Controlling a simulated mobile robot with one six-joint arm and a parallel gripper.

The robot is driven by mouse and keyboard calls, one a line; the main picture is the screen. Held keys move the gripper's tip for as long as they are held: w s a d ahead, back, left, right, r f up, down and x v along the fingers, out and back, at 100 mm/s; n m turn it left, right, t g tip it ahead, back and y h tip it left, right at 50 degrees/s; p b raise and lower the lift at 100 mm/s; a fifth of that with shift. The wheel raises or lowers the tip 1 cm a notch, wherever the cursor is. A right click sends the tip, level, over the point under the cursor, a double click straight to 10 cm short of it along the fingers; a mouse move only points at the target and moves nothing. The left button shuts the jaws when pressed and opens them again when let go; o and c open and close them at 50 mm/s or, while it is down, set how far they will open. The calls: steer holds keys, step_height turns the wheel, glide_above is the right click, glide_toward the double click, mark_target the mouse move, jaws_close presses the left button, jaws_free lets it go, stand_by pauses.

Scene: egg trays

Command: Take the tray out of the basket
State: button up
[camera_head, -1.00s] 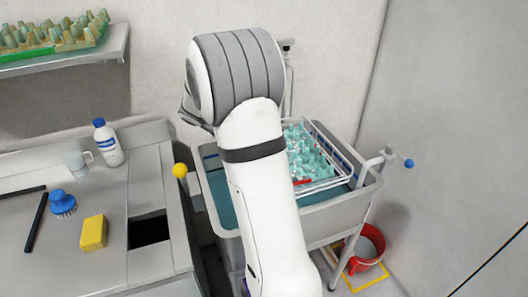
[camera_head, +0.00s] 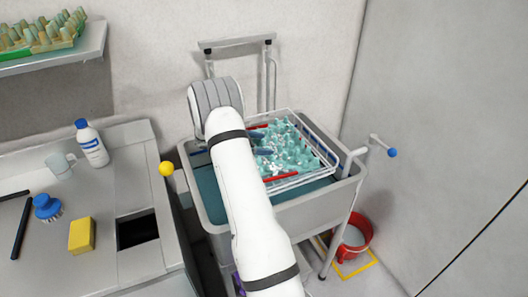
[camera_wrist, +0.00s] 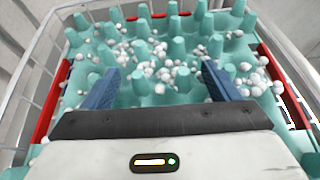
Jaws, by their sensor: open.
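The teal egg tray (camera_head: 290,152), with tall pegs, sits inside a white wire basket (camera_head: 322,150) over the grey sink. In the wrist view the tray (camera_wrist: 188,62) fills the middle, with many small white balls or foam bubbles scattered between its pegs. Red strips show along the basket sides, one at the right (camera_wrist: 282,88). My gripper (camera_wrist: 158,82) is open above the tray, its two blue fingers apart on either side of a teal peg. Finger contact with the tray cannot be told.
The grey sink basin (camera_head: 300,215) holds teal water. A counter at left carries a yellow sponge (camera_head: 82,236), blue brush (camera_head: 47,208), mug (camera_head: 60,166) and bottle (camera_head: 92,145). A red bucket (camera_head: 352,240) stands on the floor at right. A shelf (camera_head: 60,58) holds another tray.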

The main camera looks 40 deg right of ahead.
mark_target(269, 145)
steer(key=x, duration=0.3)
steer(key=shift+d+f+p, duration=0.25)
steer(key=shift+p, duration=0.15)
steer(key=shift+c, duration=0.5)
steer(key=c, duration=1)
steer(key=shift+c, duration=0.9)
steer(key=shift+r, duration=0.15)
